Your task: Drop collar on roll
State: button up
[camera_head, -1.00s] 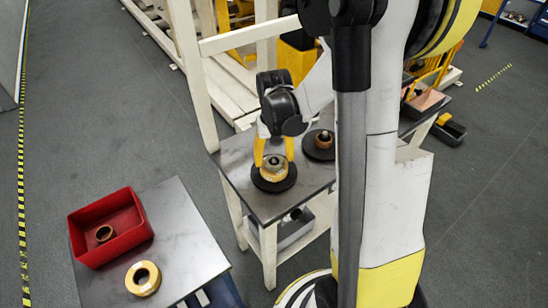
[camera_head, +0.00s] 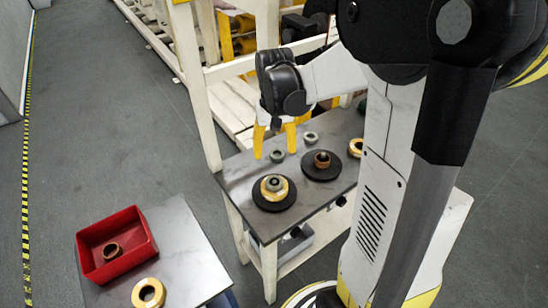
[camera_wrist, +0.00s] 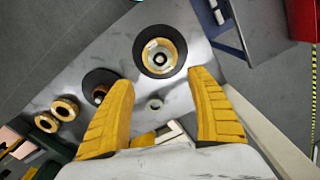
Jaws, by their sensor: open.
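A gold roll (camera_head: 286,189) lies on a black round base near the table's front edge. A grey-green collar (camera_head: 274,182) sits inside its top around the central post. In the wrist view the roll (camera_wrist: 177,51) is ahead of the fingers, with a paler ring around a dark centre. My gripper (camera_head: 274,145) is open and empty, above and behind this roll and apart from it. Its two yellow fingers also show in the wrist view (camera_wrist: 160,105). A second black base (camera_head: 310,173) to the right carries a smaller copper-brown roll (camera_head: 321,158).
A red bin (camera_head: 137,224) holding a copper ring stands on another table, beside a gold ring (camera_head: 148,280).

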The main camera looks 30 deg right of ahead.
jog(key=s+a+r+n+t, duration=0.2)
jog(key=s+a+r+t, duration=0.1)
jog(key=s+a+r, duration=0.1)
jog(key=s+a+r+n+t, duration=0.2)
jog(key=s+a+r+t, duration=0.2)
jog(key=a, duration=0.5)
jog(key=s+r, duration=0.1)
jog(key=s, duration=0.1)
jog(key=shift+s+a, duration=0.25)
jog(key=shift+s, duration=0.15)
